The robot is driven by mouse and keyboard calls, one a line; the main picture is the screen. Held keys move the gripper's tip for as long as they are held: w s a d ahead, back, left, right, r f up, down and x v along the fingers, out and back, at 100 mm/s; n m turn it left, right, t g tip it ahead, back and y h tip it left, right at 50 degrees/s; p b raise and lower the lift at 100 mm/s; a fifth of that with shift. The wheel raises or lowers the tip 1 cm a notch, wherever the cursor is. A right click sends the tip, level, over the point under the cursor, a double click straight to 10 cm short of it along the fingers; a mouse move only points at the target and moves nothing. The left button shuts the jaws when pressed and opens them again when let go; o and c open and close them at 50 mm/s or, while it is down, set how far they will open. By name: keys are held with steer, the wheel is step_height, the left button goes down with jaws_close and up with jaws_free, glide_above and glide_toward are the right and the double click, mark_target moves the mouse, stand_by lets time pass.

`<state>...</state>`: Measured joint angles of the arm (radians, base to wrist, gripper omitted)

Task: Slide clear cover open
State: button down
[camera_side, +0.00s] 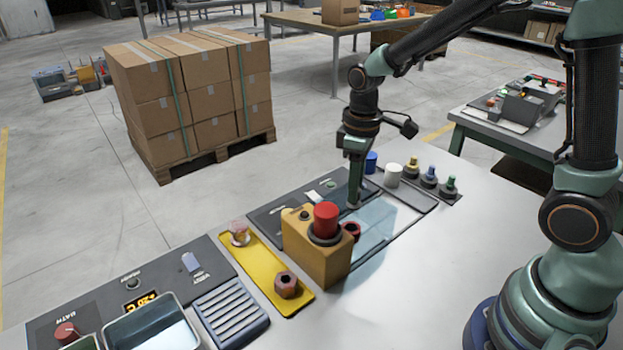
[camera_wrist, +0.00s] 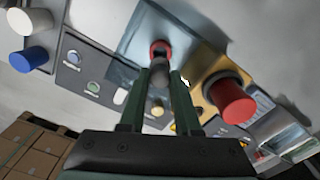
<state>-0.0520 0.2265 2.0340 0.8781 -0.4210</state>
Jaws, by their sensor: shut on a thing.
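The clear cover (camera_side: 376,222) is a pale bluish see-through sheet beside the yellow box in the side view. It also shows in the wrist view (camera_wrist: 146,28) past my fingertips. A red knob (camera_side: 351,230) sits by the cover's left edge; it shows in the wrist view (camera_wrist: 160,47) just ahead of the fingers. In the wrist view my gripper (camera_wrist: 159,76) is shut on a small grey handle that looks like the cover's. The exact contact is hard to see.
The yellow box (camera_side: 305,255) with a red push button (camera_side: 326,220) stands close on the left. A white cylinder (camera_side: 393,176), a blue cylinder (camera_side: 371,162) and several small knobs stand behind. A yellow tray (camera_side: 262,262) lies left. Bare table lies to the front right.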

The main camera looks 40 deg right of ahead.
steer(key=d, duration=1.3)
steer(key=c, duration=0.6)
jaws_free()
steer(key=shift+r, duration=0.1)
step_height(320, 180, up, 12)
